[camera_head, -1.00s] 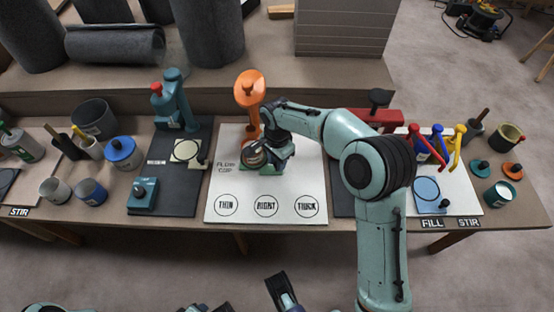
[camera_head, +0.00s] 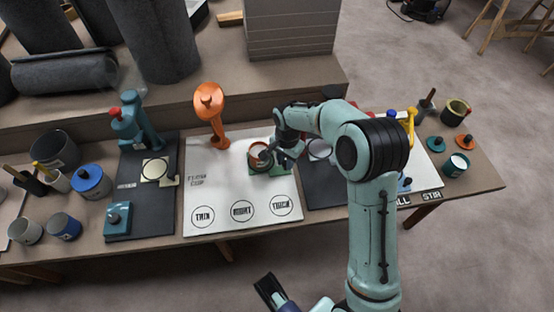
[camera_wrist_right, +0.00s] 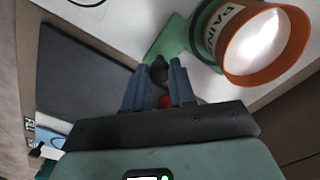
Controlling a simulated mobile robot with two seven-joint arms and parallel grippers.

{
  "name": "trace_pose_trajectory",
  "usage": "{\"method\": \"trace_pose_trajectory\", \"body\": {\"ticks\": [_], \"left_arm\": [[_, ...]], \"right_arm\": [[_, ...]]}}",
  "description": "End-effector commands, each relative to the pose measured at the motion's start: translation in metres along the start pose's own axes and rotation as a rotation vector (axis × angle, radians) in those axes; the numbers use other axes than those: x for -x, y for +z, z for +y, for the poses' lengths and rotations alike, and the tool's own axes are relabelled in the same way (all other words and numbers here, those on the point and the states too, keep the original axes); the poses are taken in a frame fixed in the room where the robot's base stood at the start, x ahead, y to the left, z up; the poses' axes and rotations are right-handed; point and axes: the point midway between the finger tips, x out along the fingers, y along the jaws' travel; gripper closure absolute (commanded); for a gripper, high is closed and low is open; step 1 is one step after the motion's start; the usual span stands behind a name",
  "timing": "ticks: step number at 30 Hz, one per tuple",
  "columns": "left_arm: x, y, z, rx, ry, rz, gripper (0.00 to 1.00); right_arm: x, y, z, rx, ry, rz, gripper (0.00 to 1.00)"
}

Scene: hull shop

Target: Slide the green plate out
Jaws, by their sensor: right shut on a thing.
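The green plate (camera_head: 284,174) lies low on the white flow-cup mat, by the orange-rimmed paint cup (camera_head: 259,156); the arm hides part of it. In the right wrist view the green plate (camera_wrist_right: 168,40) runs beside the cup (camera_wrist_right: 262,45), which stands in a green ring. Its dark knob (camera_wrist_right: 159,68) sits between the two blue fingers. My right gripper (camera_wrist_right: 158,82) is shut on that knob; in the head view the right gripper (camera_head: 283,160) is just right of the cup. Whether the plate is still under the cup I cannot tell.
The white mat (camera_head: 208,166) has three circles along its front. More pots stand at the right end. The mat's front-left is clear.

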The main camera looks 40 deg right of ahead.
Motion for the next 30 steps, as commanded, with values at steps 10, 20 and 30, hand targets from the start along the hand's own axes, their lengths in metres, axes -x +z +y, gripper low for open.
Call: {"method": "trace_pose_trajectory", "body": {"ticks": [10, 20, 30], "left_arm": [[0.0, 0.0, 0.0, 0.0, 0.0, 0.001, 0.57], [0.002, 0.001, 0.001, 0.0, 0.0, -0.003, 0.57], [0.022, 0.027, 0.008, -0.007, 0.004, -0.078, 0.57]], "right_arm": [[0.0, -0.005, 0.004, -0.005, 0.008, 0.008, 0.5], [0.007, -0.003, 0.002, -0.004, 0.004, 0.006, 0.5], [0.076, -0.003, 0.001, -0.004, 0.0, 0.007, 0.5]]}}
